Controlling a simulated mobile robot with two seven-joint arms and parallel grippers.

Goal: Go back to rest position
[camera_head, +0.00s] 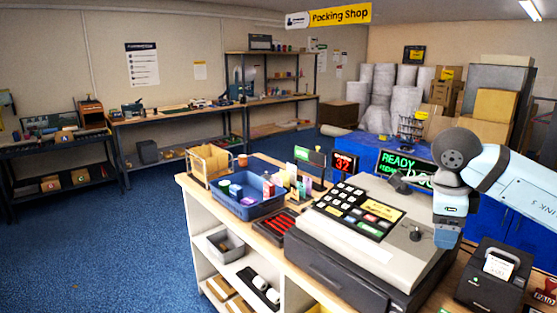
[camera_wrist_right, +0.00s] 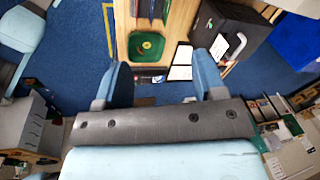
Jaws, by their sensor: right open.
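My right arm comes in from the right in the head view, pale blue with a dark round joint. My right gripper (camera_head: 448,236) points down over the right end of the cash register (camera_head: 375,225). I cannot tell from the head view how far above the register it is. In the right wrist view the two blue fingers of my right gripper (camera_wrist_right: 162,78) stand wide apart with nothing between them that they hold. Beyond them lie a wooden counter, a green tray (camera_wrist_right: 147,46) and a dark box-shaped device (camera_wrist_right: 232,38). My left gripper is not in view.
A blue bin (camera_head: 247,207) with small goods stands left of the register. A black receipt printer (camera_head: 496,275) stands close to the right of my right gripper. A lit green display (camera_head: 405,167) stands behind. The blue carpet (camera_head: 110,245) is clear at the left.

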